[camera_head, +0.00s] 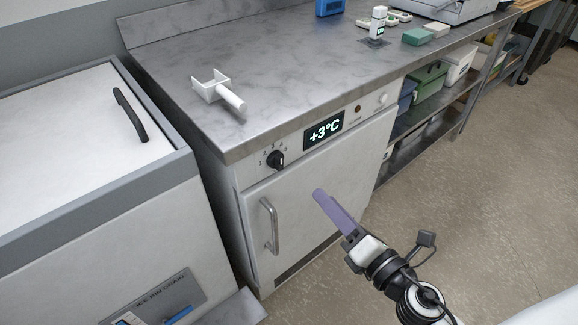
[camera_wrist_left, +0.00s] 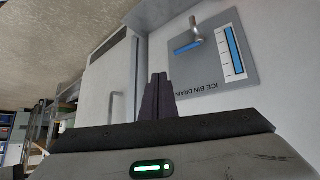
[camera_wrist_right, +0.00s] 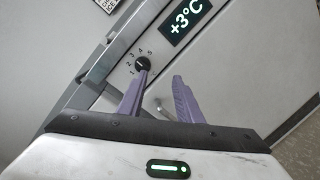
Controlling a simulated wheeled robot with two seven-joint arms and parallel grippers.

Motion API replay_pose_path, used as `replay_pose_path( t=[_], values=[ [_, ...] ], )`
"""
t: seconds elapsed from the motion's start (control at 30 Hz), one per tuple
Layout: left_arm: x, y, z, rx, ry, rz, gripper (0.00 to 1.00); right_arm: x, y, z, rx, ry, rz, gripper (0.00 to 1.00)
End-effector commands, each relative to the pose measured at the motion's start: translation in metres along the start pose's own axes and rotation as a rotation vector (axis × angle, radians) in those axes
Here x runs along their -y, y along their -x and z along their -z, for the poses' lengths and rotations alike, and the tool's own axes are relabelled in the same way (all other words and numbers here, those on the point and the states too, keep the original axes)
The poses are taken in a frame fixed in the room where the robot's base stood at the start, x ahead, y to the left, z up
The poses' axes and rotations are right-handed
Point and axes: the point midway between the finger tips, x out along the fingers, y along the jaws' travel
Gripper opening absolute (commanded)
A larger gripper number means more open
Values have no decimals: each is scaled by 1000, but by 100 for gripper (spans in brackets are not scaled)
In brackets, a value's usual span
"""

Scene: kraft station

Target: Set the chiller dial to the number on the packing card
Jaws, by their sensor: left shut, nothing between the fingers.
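The chiller (camera_head: 300,205) has a black dial (camera_head: 276,160) with numbers around it, left of a lit display (camera_head: 323,131) reading +3°C. The dial also shows in the right wrist view (camera_wrist_right: 143,64); which number it points at is too small to tell. My right gripper (camera_head: 322,194) is in front of the chiller door, below and right of the dial. In the right wrist view its purple fingers (camera_wrist_right: 158,92) are apart and empty, with the dial beyond them. My left gripper (camera_wrist_left: 158,92) is shut and empty in front of the ice bin. No packing card is readable.
The ice bin (camera_head: 60,230) stands left of the chiller, with a drain panel (camera_wrist_left: 208,55). A white bracket with a cylinder (camera_head: 218,92) lies on the metal worktop (camera_head: 270,65). A door handle (camera_head: 269,225) juts out below the dial. A cut-off label (camera_wrist_right: 107,4) shows unreadable text.

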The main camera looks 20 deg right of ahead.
Motion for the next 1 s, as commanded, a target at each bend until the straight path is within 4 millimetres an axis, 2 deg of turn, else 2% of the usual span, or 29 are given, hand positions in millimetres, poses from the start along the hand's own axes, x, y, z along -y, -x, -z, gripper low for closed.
replay_pose_path(
  t=[0.03,0.1,0.2,0.3,0.43,0.53,0.8,1.0],
  values=[
    [0,-2,-2,-2,-1,-1,0,-11,-4,-4,-9,196,-51,32],
    [-1,-3,0,-7,-1,-2,0,-23,-8,-6,-17,440,-101,32],
    [-1,-3,3,-14,-2,-3,0,-33,-12,-6,-25,705,-148,32],
    [-2,-3,3,-16,-2,-4,0,-37,-14,-6,-29,867,-172,32],
    [-2,-2,4,-15,-2,-4,0,-40,-20,-7,-30,947,-181,32],
    [-3,2,7,-14,-2,-4,0,-43,-31,-8,-27,951,-180,32],
    [-3,6,8,-6,2,-3,0,-49,-81,-1,-28,945,-180,32],
    [-3,5,4,0,4,-2,0,-52,-107,2,-29,945,-180,32]
  ],
)
